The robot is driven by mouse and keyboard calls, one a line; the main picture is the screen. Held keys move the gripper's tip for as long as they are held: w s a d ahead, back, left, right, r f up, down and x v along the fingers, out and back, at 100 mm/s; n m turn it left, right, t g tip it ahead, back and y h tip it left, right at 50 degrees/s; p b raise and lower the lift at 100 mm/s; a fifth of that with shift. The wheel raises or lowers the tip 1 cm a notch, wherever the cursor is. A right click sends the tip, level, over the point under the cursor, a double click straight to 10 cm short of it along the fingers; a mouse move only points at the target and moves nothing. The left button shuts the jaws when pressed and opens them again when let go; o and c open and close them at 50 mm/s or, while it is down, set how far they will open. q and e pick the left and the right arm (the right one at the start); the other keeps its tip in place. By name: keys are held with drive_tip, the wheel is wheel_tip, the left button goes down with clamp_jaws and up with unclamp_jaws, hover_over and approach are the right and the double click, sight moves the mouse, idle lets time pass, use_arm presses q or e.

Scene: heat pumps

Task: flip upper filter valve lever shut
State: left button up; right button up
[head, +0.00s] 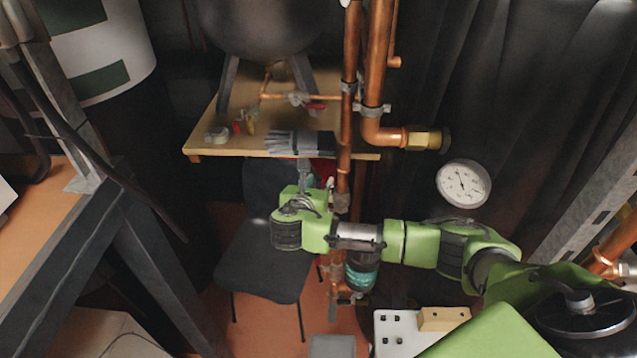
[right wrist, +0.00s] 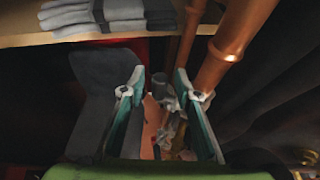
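My right gripper (head: 318,181) reaches across the middle of the head view, in front of the copper pipework. In the right wrist view its two teal fingers (right wrist: 157,88) stand apart with nothing gripped. The filter (head: 362,272), a dark body with a teal part, shows just below my right wrist. A grey metal valve fitting (head: 341,203) sits on the pipe above it, partly covered by my arm. In the right wrist view grey fittings (right wrist: 165,97) lie beyond and between the fingers. I cannot make out the upper lever clearly. My left gripper is out of view.
A wooden shelf (head: 200,138) with grey gloves (head: 298,142) stands behind the gripper. A dark chair (head: 262,258) is below it. Thick copper pipes (head: 378,60) rise beside the gripper, and a round gauge (head: 464,184) hangs to the right.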

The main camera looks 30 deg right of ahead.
sight(320, 187)
drive_tip(key=c, duration=0.6)
clamp_jaws()
drive_tip(key=shift+s+a, duration=0.1)
drive_tip(key=shift+s+a+f+m+t+h+b, duration=0.25)
drive_tip(key=shift+s+t+h+b, duration=0.2)
drive_tip(key=shift+t+h+b, duration=0.55)
drive_tip(key=shift+s+a+f+m+t+h+b, duration=0.15)
drive_tip(key=shift+s+a+t+h+b, duration=0.25)
drive_tip(key=shift+t+b, duration=0.6)
drive_tip(key=shift+s+a+f+m+t+h+b, duration=0.2)
drive_tip(key=shift+s+t+h+b, duration=0.4)
drive_tip(key=shift+b, duration=0.7)
drive_tip(key=shift+w+r+h, duration=0.1)
drive_tip(key=shift+w+h, duration=0.05)
drive_tip(key=shift+h, duration=0.15)
drive_tip(key=o, duration=0.6)
unclamp_jaws()
drive_tip(key=shift+d, duration=0.1)
